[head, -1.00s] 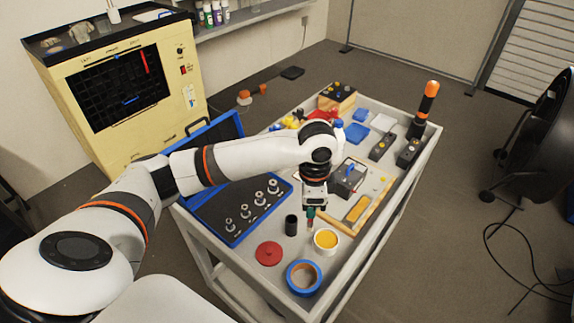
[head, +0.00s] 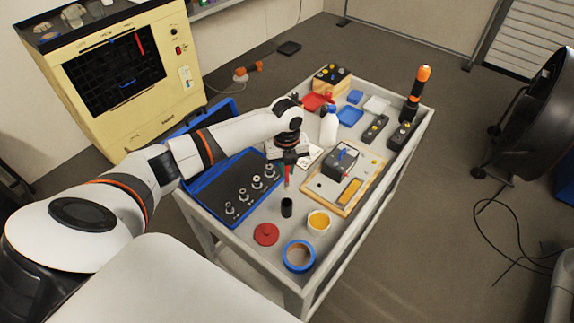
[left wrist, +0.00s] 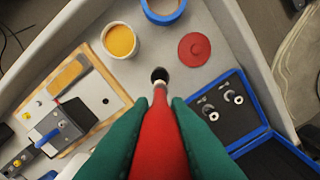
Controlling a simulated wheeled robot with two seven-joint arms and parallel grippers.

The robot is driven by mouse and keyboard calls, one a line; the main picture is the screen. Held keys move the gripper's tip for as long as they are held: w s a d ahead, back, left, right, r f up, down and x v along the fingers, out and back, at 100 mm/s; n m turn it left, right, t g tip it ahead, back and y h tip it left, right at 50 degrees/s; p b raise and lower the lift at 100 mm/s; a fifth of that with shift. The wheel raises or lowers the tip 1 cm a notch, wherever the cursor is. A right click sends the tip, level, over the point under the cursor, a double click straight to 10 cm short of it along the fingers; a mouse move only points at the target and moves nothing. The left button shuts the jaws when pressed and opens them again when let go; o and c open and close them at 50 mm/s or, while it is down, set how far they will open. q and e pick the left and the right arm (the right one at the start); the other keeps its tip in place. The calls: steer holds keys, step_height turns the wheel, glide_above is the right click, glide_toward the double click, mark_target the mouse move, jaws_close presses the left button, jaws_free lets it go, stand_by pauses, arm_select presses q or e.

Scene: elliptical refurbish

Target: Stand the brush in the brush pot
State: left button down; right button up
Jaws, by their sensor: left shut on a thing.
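My left gripper (head: 287,166) has its green fingers closed around the red brush (left wrist: 163,135), which hangs tip down. The black brush pot (head: 287,207) stands on the trolley top below the gripper. In the left wrist view the dark pot (left wrist: 160,73) shows just beyond the brush's pale lower end, nearly in line with it. In the head view a gap shows between brush and pot, so the brush is above the pot and outside it. The bristles are too small to make out clearly. My right gripper is not in view.
A tub of yellow stuff (head: 319,222), a red lid (head: 266,234) and a blue tape roll (head: 299,256) stand near the pot. A blue case (head: 225,200) with metal fittings lies left. A wooden-edged board (head: 350,202) lies right.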

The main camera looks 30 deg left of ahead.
mark_target(286, 180)
arm_select(q)
steer(key=shift+f+b, duration=1.85)
steer(key=shift+f, duration=0.2)
step_height(286, 180, down, 2)
steer(key=shift+b, duration=0.95)
step_height(286, 180, down, 5)
steer(key=b, duration=0.3)
steer(key=shift+f, duration=0.15)
steer(key=c, duration=1.3)
jaws_free()
step_height(286, 180, up, 12)
steer(key=shift+r+b, duration=0.1)
steer(key=shift+b, duration=0.8)
steer(key=shift+s+f, duration=0.1)
steer(key=shift+f, duration=0.1)
